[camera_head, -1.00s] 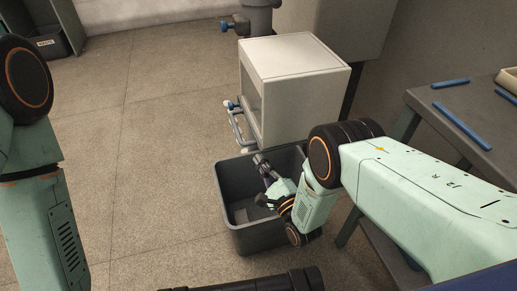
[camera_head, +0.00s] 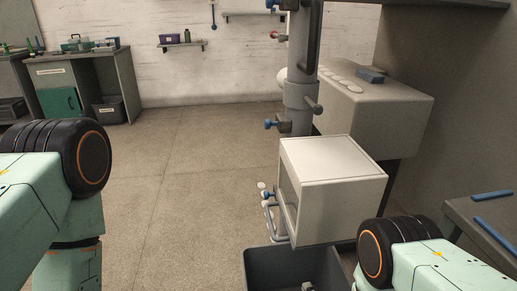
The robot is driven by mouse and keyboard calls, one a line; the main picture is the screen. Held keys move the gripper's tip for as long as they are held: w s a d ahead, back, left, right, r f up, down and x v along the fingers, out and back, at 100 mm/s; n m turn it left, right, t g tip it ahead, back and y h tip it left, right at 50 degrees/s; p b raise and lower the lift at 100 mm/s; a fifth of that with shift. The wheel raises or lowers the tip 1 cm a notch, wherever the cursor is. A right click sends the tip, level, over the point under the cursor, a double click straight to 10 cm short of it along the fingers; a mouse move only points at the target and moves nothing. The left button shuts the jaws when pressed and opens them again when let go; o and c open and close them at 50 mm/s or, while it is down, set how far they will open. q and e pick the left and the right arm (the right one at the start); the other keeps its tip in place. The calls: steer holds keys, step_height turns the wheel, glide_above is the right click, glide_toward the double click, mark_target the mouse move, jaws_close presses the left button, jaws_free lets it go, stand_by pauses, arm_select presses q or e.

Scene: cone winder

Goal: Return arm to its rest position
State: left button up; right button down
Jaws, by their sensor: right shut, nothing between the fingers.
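My right arm (camera_head: 420,262) comes in from the lower right, with its dark round joint just below the white box. Only a small grey part of my right gripper (camera_head: 308,286) shows at the bottom edge, inside the opening of the dark grey bin (camera_head: 262,262). The gripper is shut with nothing seen in it; the rest of it is cut off by the frame. My left arm (camera_head: 35,190) is at the left, with its upper joint and a link pointing down. My left gripper is out of view.
A white box (camera_head: 335,170) on the machine's column (camera_head: 300,80) stands right behind the bin. A grey bench with blue bars (camera_head: 493,195) is at the right. Workbenches (camera_head: 88,75) stand far left. The floor in the middle is clear.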

steer(key=s+d+r+n+g+h+p, duration=0.1)
steer(key=s+n+g, duration=0.4)
steer(key=s, duration=0.5)
steer(key=s+d+r+n+g+h+p, duration=0.1)
steer(key=s+d+r+n+g, duration=0.3)
steer(key=s, duration=0.6)
steer(key=s+d+r+n+g+h+p, duration=0.2)
steer(key=s+n+g, duration=0.3)
steer(key=s, duration=0.6)
steer(key=shift+d+r+n+g, duration=0.35)
steer(key=shift+d+n, duration=0.5)
steer(key=shift+n, duration=0.35)
steer(key=shift+s, duration=0.1)
